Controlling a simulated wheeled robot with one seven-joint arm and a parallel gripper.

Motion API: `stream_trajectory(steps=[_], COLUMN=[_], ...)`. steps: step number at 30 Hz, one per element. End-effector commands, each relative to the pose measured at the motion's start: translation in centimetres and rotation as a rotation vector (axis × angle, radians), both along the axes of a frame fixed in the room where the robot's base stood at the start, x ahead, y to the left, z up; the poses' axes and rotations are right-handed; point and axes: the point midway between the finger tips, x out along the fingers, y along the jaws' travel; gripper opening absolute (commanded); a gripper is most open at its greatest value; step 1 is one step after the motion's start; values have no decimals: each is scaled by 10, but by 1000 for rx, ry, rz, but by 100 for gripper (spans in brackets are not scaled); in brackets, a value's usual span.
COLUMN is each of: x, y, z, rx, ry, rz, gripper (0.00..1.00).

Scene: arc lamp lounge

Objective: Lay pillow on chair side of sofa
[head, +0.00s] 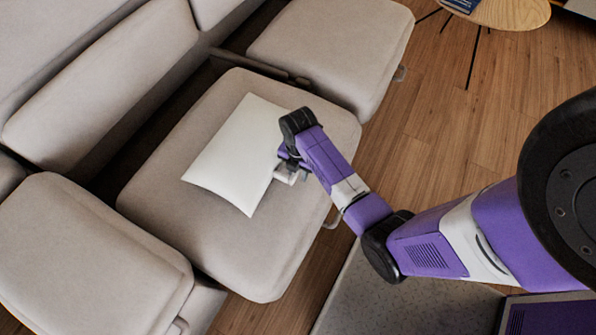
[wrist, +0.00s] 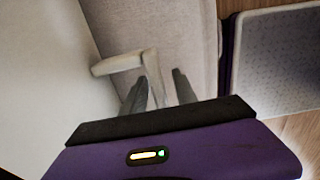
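The white pillow (head: 236,152) lies on the middle seat of the grey sofa (head: 290,250), tilted across the seat. My gripper (head: 291,172) is at the pillow's right edge, low over the seat. In the wrist view the pillow (wrist: 45,80) fills the left side. The two dark fingers (wrist: 160,90) stand apart there, to the right of the pillow's edge. A pale bar-like piece (wrist: 118,64) shows at the fingers and runs down between them; I cannot tell what it belongs to. I see no pillow cloth pinched between the fingers. Contact with the pillow is unclear.
Separate sofa seats lie at upper right (head: 335,50) and lower left (head: 90,260), with dark gaps between. Backrests (head: 100,90) stand at left. A round wooden table (head: 510,10) with a blue book (head: 462,4) stands at top right. Wood floor (head: 450,140) is open between.

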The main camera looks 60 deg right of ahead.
Motion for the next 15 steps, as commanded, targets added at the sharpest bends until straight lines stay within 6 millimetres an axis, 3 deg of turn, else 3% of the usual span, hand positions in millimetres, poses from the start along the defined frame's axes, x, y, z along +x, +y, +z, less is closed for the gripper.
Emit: stream_trajectory(steps=[15], x=[0], y=[-1], z=[94], rx=[-1], ry=[-2], rz=[0], gripper=[34])
